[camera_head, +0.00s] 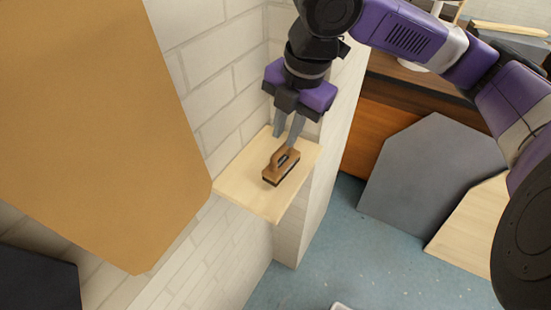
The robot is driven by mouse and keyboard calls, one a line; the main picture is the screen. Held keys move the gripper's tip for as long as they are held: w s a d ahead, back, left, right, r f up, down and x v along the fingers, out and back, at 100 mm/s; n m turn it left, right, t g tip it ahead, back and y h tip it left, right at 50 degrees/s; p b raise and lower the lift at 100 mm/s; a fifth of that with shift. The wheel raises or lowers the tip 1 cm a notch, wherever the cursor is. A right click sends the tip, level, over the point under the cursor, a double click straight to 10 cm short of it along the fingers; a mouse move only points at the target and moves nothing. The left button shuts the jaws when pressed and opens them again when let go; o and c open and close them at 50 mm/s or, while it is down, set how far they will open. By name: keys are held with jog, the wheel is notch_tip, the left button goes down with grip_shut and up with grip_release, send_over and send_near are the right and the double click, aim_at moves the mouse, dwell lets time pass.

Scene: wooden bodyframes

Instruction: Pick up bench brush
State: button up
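The bench brush (281,168) is a small brown wooden block with a raised handle and a dark underside. It lies on a pale wooden shelf (243,190) in the head view. My gripper (288,138) points down just above the brush, over its far end. Its two grey fingers are apart, with a gap between them. The fingertips are close to the top of the brush handle; I cannot tell whether they touch it. Nothing shows held between the fingers.
A white brick wall (215,75) stands behind and beside the shelf. A large tan panel (90,110) fills the upper left. Grey (430,170) and pale wooden (475,230) boards stand at the right. The blue floor (370,265) is mostly clear.

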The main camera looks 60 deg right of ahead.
aim_at(283, 148)
jog(key=f, duration=0.4)
jog(key=w+f+p, duration=0.1)
jog(key=f, duration=0.1)
jog(key=shift+d+f, duration=0.1)
jog(key=shift+f, duration=0.1)
jog(key=shift+c, duration=0.5)
grip_shut()
